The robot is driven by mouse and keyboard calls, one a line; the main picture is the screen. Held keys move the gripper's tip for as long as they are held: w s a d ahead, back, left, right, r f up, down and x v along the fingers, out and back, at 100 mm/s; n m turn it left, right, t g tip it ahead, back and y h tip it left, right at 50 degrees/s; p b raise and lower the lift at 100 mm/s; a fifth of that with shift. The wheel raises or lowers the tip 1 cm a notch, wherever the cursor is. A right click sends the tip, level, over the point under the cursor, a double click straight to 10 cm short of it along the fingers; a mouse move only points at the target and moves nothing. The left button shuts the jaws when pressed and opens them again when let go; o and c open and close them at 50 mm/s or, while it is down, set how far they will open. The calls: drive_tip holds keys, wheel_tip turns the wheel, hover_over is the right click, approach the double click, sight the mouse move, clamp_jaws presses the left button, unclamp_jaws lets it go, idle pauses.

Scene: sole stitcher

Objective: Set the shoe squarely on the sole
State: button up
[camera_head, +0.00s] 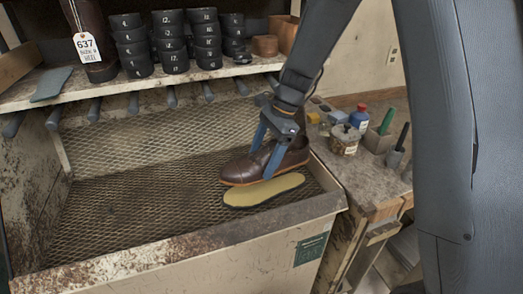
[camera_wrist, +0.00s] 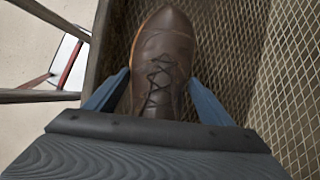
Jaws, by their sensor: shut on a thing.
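The brown leather shoe (camera_head: 247,168) is held by my gripper (camera_head: 265,152) over the metal mesh, its toe pointing left in the head view. The blue fingers close on both sides of the shoe. The shoe's laces and toe also show in the wrist view (camera_wrist: 162,58), with my gripper (camera_wrist: 155,100) around its sides. The sole (camera_head: 263,190) is tan with a dark edge. It lies just in front of and below the shoe in the head view, and its outline does not line up with the shoe there. The wrist view does not show the sole.
The mesh-bottomed bench tray (camera_head: 130,200) has a raised front rim and clear mesh to the left. A shelf (camera_head: 150,88) with stacked black numbered cups (camera_head: 172,40) runs along the back. A side table (camera_head: 365,180) at right carries a jar (camera_head: 345,139) and a blue bottle (camera_head: 359,117).

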drive_tip(key=shift+f+b, duration=2.25)
drive_tip(key=shift+f, duration=0.55)
drive_tip(key=shift+f+b, duration=0.3)
drive_tip(key=shift+f, duration=0.95)
drive_tip(key=shift+s+r+p, duration=0.1)
drive_tip(key=shift+p, duration=0.2)
drive_tip(key=shift+f, duration=0.4)
drive_tip(key=o, duration=1.3)
